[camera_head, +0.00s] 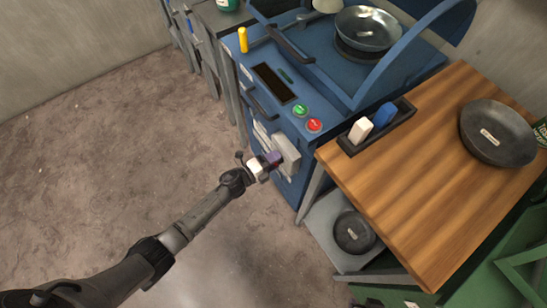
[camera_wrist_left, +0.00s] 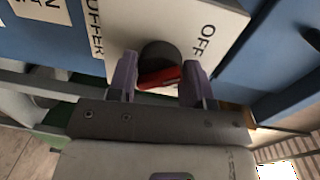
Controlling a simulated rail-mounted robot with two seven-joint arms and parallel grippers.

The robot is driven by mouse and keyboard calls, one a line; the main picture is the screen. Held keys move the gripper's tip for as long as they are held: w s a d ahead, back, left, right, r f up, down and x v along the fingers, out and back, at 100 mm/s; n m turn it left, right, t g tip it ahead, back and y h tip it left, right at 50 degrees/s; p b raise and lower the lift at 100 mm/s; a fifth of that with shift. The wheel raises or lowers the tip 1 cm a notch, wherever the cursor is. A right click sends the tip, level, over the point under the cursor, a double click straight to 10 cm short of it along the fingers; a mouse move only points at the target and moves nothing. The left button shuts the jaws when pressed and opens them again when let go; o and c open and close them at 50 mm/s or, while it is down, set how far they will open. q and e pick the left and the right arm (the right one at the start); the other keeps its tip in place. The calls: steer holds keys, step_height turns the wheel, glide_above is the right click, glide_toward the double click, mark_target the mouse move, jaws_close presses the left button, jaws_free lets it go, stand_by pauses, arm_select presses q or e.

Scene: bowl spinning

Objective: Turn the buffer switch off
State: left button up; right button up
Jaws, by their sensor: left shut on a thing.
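The buffer switch has a dark round base (camera_wrist_left: 160,55) with a red handle (camera_wrist_left: 158,77), on a pale plate (camera_wrist_left: 190,25). The plate reads OFF at its right, and a BUFFER label (camera_wrist_left: 95,25) is beside it on the left. My left gripper (camera_wrist_left: 160,80) has its purple fingers on both sides of the red handle and is shut on it. The handle lies slightly tilted across the gap between the fingers. In the head view my left gripper (camera_head: 268,161) is at the pale switch box (camera_head: 288,154) on the blue machine's front; the handle is hidden there. My right gripper is not in view.
The blue machine (camera_head: 325,70) has green (camera_head: 300,110) and red (camera_head: 314,125) buttons above the switch box and a metal bowl (camera_head: 367,28) on top. A wooden table (camera_head: 430,150) stands close at the right, with a dark pan (camera_head: 495,133). The floor at left is clear.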

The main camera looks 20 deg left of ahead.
arm_select(q)
steer(key=shift+r+n+p, duration=0.15)
steer(key=shift+n+p, duration=0.2)
steer(key=shift+n, duration=0.45)
steer(key=o, duration=0.9)
steer(key=shift+s+a, duration=0.1)
steer(key=p+v, duration=0.3)
steer(key=v, duration=1)
steer(key=shift+s+a, duration=0.15)
steer(key=shift+s, duration=0.05)
